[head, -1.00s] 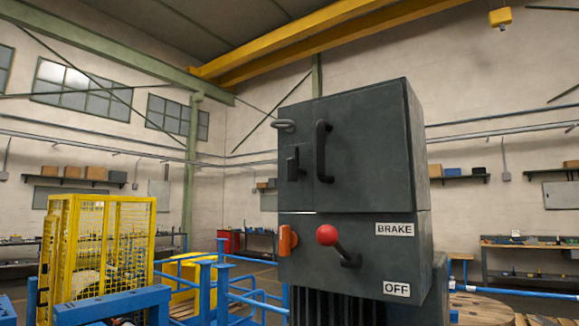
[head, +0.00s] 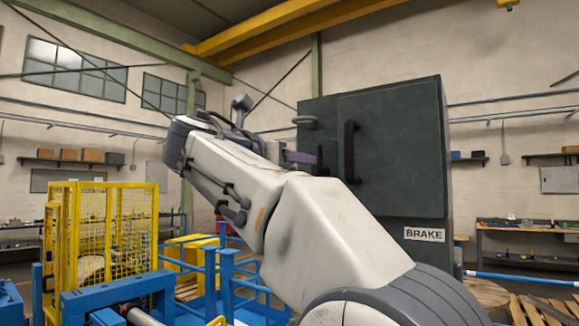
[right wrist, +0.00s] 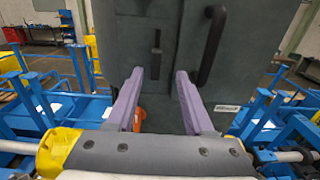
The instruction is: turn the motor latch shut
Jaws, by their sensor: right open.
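The motor latch is a short dark lever (head: 320,157) on the dark grey motor cabinet (head: 399,130), mostly hidden by my right gripper in the head view. In the right wrist view the latch (right wrist: 156,62) stands upright on the cabinet front. My right gripper (head: 304,158) is at the left of the cabinet front, close to the latch. Its two purple fingers (right wrist: 160,74) are open and empty, one on each side of the latch as seen from the wrist. I cannot tell whether the fingertips reach past it. My left gripper is not in view.
A long black door handle (head: 350,151) sits right of the latch, near my right fingers in the wrist view. An orange knob (right wrist: 139,116) is below. A BRAKE label (head: 424,234) is lower right. Blue rails (head: 226,285) and a yellow cage (head: 100,240) stand to the left.

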